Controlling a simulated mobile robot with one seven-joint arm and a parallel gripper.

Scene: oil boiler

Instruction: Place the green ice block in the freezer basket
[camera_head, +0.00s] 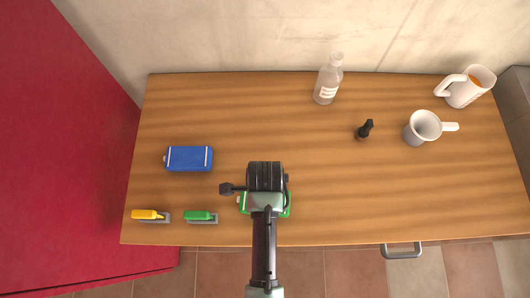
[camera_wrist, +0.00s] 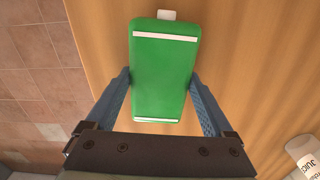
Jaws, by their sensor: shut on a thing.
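The green ice block (camera_wrist: 163,75) has white stripes and a white cap, and lies between my gripper's two blue fingers (camera_wrist: 161,92) in the wrist view. The fingers touch its long sides. In the head view my gripper (camera_head: 266,200) is over the front edge of the wooden table, and only the rim of the green ice block (camera_head: 286,209) shows around it. I cannot tell whether the block is lifted off the table. The freezer basket is not visible in either view.
A blue ice block (camera_head: 189,158) lies at left. Yellow (camera_head: 146,214) and green (camera_head: 199,215) markers are at the front left. A red cabinet (camera_head: 65,150) borders the left.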

